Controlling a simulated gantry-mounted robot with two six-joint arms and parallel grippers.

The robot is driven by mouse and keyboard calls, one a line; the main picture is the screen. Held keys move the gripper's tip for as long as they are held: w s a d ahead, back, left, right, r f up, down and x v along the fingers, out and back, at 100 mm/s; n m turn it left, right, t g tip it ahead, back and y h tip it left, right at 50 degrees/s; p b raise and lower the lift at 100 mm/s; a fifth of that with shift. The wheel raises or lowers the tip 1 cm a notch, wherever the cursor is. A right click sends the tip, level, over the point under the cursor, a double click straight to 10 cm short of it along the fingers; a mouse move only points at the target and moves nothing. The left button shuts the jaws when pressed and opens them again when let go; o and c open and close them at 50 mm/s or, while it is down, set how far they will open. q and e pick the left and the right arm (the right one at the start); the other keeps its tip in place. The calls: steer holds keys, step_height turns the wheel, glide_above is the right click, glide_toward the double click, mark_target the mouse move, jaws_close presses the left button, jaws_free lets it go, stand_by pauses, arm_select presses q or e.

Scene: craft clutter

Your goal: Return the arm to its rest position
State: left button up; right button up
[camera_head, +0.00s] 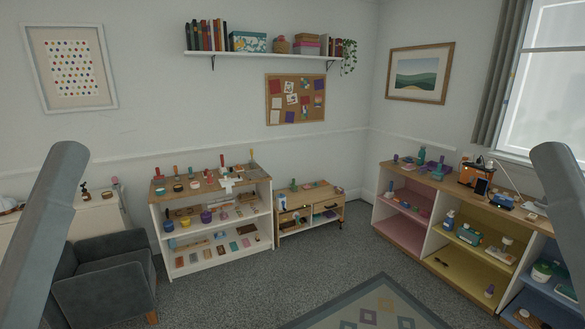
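My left arm shows as a grey link along the left edge, and my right arm as a grey link at the right edge. Both are raised clear of the furniture. Neither gripper is visible, so I cannot see their fingers or whether they hold anything.
A white shelf unit (217,261) with craft items stands left of centre, beside a low wooden cabinet (296,228). A grey armchair (105,272) is at the left. A long shelf unit (398,237) with coloured compartments lines the right. Carpet and a patterned rug (352,291) leave open floor.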

arm_select(q)
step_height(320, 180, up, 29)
steer(key=p, duration=2.6)
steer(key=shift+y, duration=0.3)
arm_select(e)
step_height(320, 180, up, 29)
